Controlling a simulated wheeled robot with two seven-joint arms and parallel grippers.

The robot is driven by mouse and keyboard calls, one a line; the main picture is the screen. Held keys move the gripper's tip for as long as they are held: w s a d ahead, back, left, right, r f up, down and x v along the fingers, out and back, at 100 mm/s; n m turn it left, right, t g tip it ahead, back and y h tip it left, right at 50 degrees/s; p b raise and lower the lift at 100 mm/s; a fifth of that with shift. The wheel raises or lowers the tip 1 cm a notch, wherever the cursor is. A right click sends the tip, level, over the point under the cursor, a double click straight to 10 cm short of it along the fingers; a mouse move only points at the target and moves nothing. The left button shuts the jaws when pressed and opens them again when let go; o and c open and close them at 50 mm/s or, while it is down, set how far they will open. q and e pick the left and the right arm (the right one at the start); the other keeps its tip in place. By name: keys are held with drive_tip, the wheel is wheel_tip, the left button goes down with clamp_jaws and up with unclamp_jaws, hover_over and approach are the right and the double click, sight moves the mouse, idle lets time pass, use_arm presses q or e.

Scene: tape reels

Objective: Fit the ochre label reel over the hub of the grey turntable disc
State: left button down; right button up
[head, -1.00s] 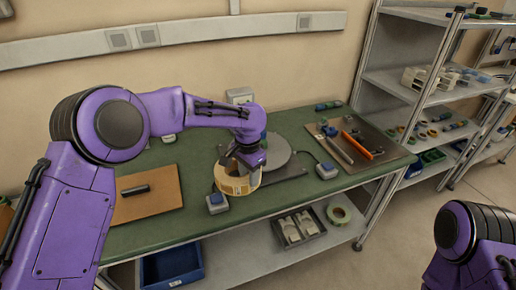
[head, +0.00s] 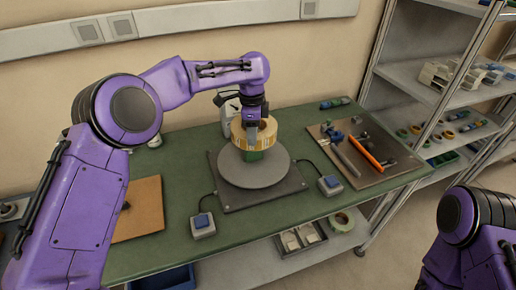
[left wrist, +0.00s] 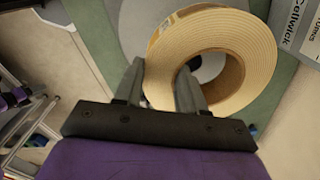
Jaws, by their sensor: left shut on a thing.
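The ochre label reel (head: 240,138) hangs from my left gripper (head: 252,140), apparently above the back part of the grey turntable disc (head: 240,174). In the left wrist view my left gripper (left wrist: 158,88) is shut on the wall of the reel (left wrist: 245,45), one finger inside its hole and one outside. A pale round patch shows through the hole; I cannot tell if it is the hub. In the head view a small green patch shows just under the reel; the hub itself is not clearly visible. My right gripper is out of view.
The disc's dark base plate (head: 290,188) lies on the green bench (head: 185,172). Blue-topped boxes stand at its left (head: 202,226) and right (head: 329,186). A tool board (head: 390,178) is at right, a brown board (head: 140,215) at left. A grey device (head: 230,107) stands behind the reel.

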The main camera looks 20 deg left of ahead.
sight(251, 150)
use_arm(q)
wheel_tip(251, 150, down, 3)
drive_tip(key=shift+s+r+p, duration=0.1)
drive_tip(key=shift+p, duration=0.35)
drive_tip(key=f, duration=0.1)
drive_tip(key=s+f, duration=0.1)
drive_tip(key=f, duration=0.1)
drive_tip(key=shift+s+p, duration=0.25)
drive_tip(key=shift+p, duration=0.15)
drive_tip(key=f, duration=0.1)
drive_tip(key=f+p, duration=0.1)
drive_tip(key=f, duration=0.1)
drive_tip(key=shift+w, duration=0.4)
drive_tip(key=shift+w+f, duration=0.2)
drive_tip(key=shift+f, duration=0.2)
drive_tip(key=shift+s+r, duration=0.1)
drive_tip(key=shift+s, duration=0.25)
drive_tip(key=c, duration=0.9)
unclamp_jaws()
drive_tip(key=shift+f, duration=0.3)
drive_tip(key=shift+c, duration=0.2)
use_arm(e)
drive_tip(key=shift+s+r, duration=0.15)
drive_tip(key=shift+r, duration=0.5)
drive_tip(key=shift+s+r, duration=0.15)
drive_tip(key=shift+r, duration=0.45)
